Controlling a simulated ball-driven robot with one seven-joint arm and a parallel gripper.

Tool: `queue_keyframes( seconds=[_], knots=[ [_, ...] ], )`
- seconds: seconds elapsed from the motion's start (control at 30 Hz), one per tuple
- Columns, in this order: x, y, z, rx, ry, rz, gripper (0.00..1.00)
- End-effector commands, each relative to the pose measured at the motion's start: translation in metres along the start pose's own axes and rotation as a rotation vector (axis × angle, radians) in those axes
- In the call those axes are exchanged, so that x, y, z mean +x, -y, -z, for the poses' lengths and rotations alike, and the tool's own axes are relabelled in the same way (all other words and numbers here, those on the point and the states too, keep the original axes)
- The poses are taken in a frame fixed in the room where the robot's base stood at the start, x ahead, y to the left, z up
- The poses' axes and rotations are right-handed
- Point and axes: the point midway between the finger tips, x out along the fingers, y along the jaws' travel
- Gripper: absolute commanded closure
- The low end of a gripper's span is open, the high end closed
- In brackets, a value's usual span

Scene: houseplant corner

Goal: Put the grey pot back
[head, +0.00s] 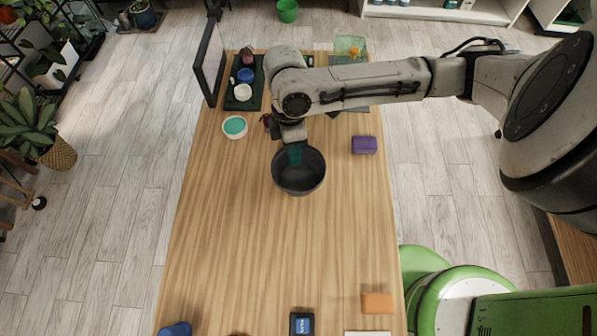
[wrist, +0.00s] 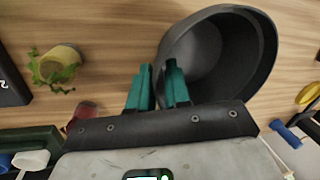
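The grey pot (head: 299,172) is a dark, round, wide-mouthed pot at the middle of the wooden table, near the far half. It looks empty. In the wrist view the pot (wrist: 222,55) fills the upper right, with its mouth facing the camera. My gripper (head: 295,155) is at the pot's far rim. In the wrist view its teal fingers (wrist: 158,88) are close together, one outside the pot's wall and one inside, with the wall pinched between them. I cannot tell whether the pot's base touches the table.
A white bowl with teal inside (head: 235,127) stands left of the pot. A purple block (head: 364,145) lies right. An orange block (head: 377,303) is near. The table's middle front is clear.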

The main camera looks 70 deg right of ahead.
Motion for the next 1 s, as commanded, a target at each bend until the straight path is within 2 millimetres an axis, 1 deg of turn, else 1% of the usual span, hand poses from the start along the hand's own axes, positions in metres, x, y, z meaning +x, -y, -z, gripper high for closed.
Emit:
queue_keyframes(
  seconds=[0.03, 0.17, 0.77, 0.87, 1.0],
  knots=[
    [0.0, 0.0, 0.0, 0.0, 0.0, 0.0, 0.88],
    [0.0, 0.0, 0.0, 0.0, 0.0, 0.0, 1.0],
    [-0.002, 0.0, 0.0, 0.0, -0.001, -0.001, 1.0],
    [-0.005, 0.001, 0.0, 0.0, -0.002, -0.001, 1.0],
    [-0.017, 0.003, 0.001, -0.002, -0.002, -0.002, 1.0]
  ],
)
